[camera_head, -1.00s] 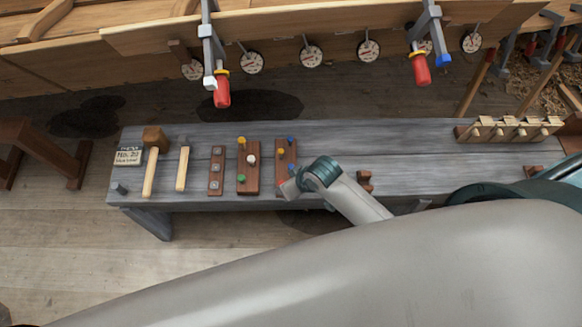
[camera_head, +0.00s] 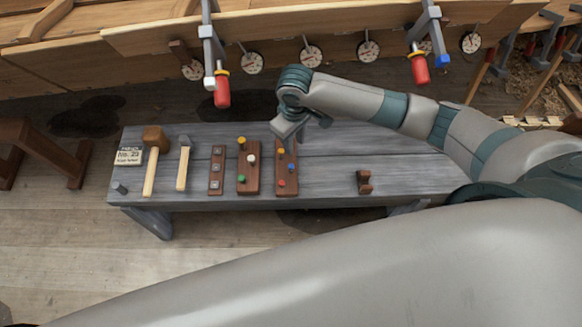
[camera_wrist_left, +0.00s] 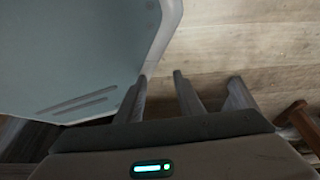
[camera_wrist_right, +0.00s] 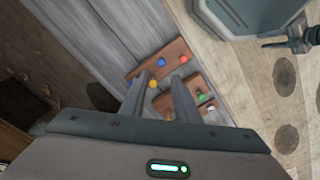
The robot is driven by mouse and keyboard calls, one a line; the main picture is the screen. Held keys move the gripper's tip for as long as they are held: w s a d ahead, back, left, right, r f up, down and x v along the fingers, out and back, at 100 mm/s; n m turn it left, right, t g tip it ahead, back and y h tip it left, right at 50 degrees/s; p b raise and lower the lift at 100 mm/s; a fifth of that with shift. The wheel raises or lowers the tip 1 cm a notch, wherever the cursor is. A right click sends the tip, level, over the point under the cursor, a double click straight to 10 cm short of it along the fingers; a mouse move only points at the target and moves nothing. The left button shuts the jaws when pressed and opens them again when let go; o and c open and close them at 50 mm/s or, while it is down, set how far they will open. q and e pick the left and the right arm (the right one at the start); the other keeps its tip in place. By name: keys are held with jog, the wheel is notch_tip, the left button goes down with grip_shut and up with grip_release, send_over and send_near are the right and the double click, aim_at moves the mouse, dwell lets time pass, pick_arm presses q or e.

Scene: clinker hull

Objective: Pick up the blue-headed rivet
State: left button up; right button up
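A dark red-brown rivet block (camera_head: 285,191) lies across the grey bench (camera_head: 330,185). The blue-headed rivet (camera_head: 291,167) stands in it, between a yellow and a red one. In the right wrist view the blue head (camera_wrist_right: 161,62) shows between and just beyond my right gripper's (camera_wrist_right: 161,76) fingertips, apart from them. That gripper is open and empty. In the head view my right gripper (camera_head: 288,128) is over the block's far end and hides it. My left gripper (camera_wrist_left: 161,74) is open and empty above the floor and is outside the head view.
To the left on the bench are a second rivet block (camera_head: 248,186) with yellow, white and green heads, a washer block (camera_head: 215,181), a hammer (camera_head: 183,165), a mallet (camera_head: 154,140) and a card (camera_head: 129,156). A small brown bracket (camera_head: 364,182) stands to the right. Red-handled clamps (camera_head: 222,92) hang behind.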

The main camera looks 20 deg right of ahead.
aim_at(291, 166)
pick_arm(q)
jog(key=shift+w, duration=0.2)
pick_arm(e)
jog(key=shift+f, duration=0.1)
